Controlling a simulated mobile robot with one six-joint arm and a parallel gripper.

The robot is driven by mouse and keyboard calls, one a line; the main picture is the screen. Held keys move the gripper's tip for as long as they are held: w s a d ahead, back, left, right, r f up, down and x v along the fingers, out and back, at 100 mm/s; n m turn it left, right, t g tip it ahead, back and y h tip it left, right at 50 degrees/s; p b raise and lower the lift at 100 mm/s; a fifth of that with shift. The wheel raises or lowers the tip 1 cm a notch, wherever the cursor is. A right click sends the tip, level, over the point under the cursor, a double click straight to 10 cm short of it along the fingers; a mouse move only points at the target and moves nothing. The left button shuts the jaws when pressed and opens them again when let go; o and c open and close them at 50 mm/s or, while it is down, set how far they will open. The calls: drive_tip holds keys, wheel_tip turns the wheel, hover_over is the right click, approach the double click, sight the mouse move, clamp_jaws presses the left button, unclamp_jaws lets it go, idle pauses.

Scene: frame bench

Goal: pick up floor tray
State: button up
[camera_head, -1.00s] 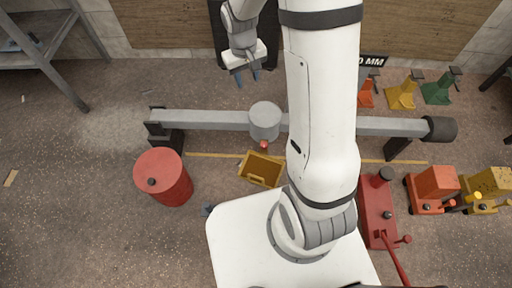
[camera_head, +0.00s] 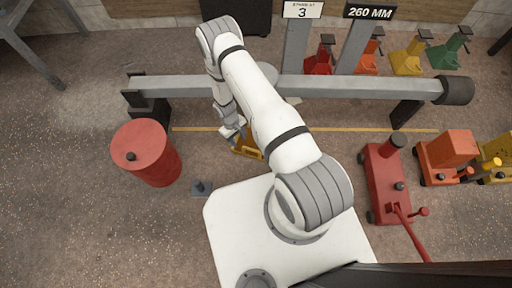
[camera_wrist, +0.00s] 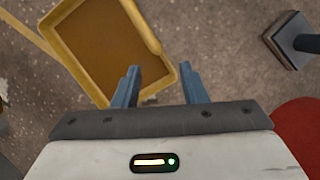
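The floor tray is a shallow yellow tray on the floor. In the head view a strip of the tray (camera_head: 247,151) shows beside my arm, which hides the rest. In the wrist view the tray's rim (camera_wrist: 142,28) and brownish inside fill the upper left. My gripper (camera_wrist: 161,85) is open, its two blue fingers apart at the tray's near corner. The left finger overlaps the tray, and the right finger is just outside its edge. I cannot tell whether they touch it. In the head view my gripper (camera_head: 234,131) is low, beside the tray.
A grey beam (camera_head: 340,87) crosses behind the tray. A red drum (camera_head: 147,152) stands left, and a small dark post on a base (camera_head: 201,188) stands between them. A red jack (camera_head: 384,180) is at right. Several coloured stands line the back.

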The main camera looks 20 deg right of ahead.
sight(243, 150)
drive_tip(key=b+x, duration=0.3)
drive_tip(key=x, duration=0.6)
drive_tip(key=shift+s+d, duration=0.1)
drive_tip(key=shift+d, duration=0.1)
drive_tip(key=shift+c, duration=0.6)
clamp_jaws()
idle(0.5)
